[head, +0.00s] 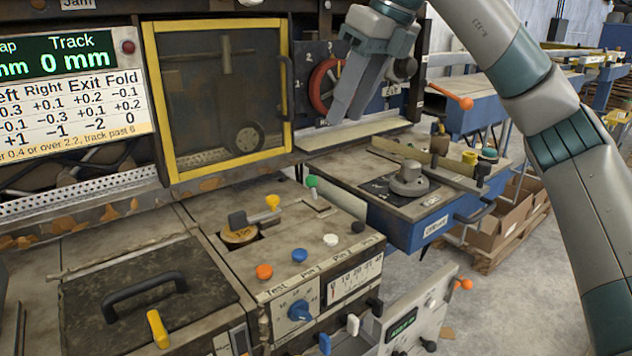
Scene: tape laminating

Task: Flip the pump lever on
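My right gripper (347,122) hangs in front of a dark panel with a red ring-shaped dial (324,86), with its fingers pointing down. The fingers overlap in this view, so I cannot tell how far apart they are. I see nothing held between them. No readable label marks the pump lever. Candidate levers are an orange-tipped lever (452,97) on the blue machine at right, and blue (325,343), white (353,324) and black (374,306) toggles low on the front console. My gripper is apart from all of these. My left gripper is out of view.
A yellow-framed window door (219,172) stands left of the gripper. Below it, a console carries coloured knobs, including an orange one (264,272) and a blue dial (300,311). A black-handled lid (150,300) is at lower left. A blue-sided bench (400,228) stands at right.

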